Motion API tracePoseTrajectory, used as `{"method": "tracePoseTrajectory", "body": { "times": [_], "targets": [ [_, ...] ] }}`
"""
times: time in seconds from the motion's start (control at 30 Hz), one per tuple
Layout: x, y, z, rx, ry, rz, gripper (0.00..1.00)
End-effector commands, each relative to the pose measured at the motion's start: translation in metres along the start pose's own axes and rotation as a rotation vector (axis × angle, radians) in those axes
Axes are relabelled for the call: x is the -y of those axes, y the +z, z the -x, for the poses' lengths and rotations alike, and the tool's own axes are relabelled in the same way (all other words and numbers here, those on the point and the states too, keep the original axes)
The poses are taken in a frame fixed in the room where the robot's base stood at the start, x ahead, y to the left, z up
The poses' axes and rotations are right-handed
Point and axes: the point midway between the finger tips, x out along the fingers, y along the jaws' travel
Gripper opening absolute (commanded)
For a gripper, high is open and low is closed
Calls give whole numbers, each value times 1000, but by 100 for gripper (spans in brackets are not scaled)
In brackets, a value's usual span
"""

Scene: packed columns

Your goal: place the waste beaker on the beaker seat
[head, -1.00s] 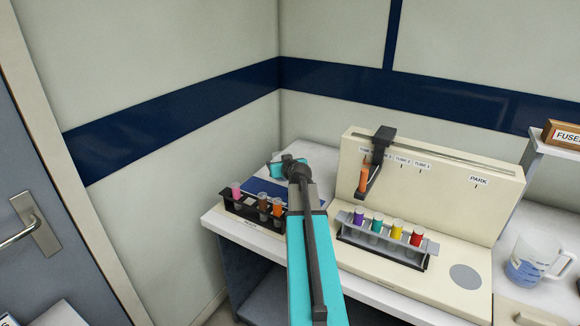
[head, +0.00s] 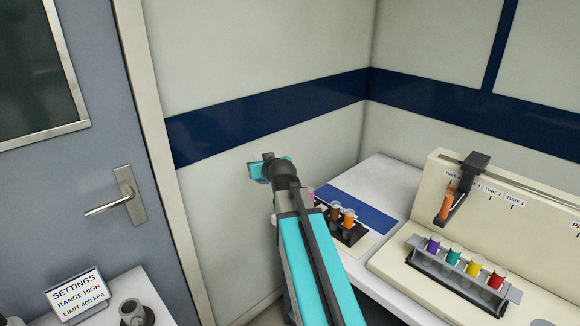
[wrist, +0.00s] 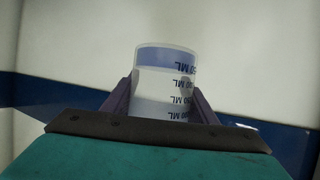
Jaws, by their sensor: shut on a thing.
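The waste beaker (wrist: 165,85) is a clear cylinder with a blue band and printed ML marks, which look upside down in the wrist view. My gripper (wrist: 160,100) is shut on it, one finger on each side. In the head view my gripper (head: 268,167) is up in the air in front of the wall, left of the bench; the beaker is mostly hidden there by my arm. A round grey disc (head: 541,322), possibly the beaker seat, barely shows at the bottom edge of the head view, on the cream apparatus base.
The cream apparatus (head: 520,215) carries a rack of coloured-cap tubes (head: 466,264) and a dark arm holding an orange tube. A black tube rack (head: 350,232) stands on the bench left of it. A settings sign (head: 78,296) stands at lower left, near the door (head: 60,190).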

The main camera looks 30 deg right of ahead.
Motion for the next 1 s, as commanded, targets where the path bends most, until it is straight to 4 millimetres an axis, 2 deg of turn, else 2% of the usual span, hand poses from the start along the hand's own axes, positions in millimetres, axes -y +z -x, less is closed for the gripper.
{"method": "tracePoseTrajectory", "body": {
  "times": [0.03,0.2,0.4,0.5,0.7,1.0],
  "targets": [
    [20,-4,4,-2,-16,8,29],
    [78,-14,17,-6,-60,28,29],
    [142,-23,36,-12,-109,46,29],
    [167,-27,46,-16,-127,52,29],
    [196,-30,57,-19,-148,61,29],
    [202,-31,59,-20,-152,61,29]
  ]
}}
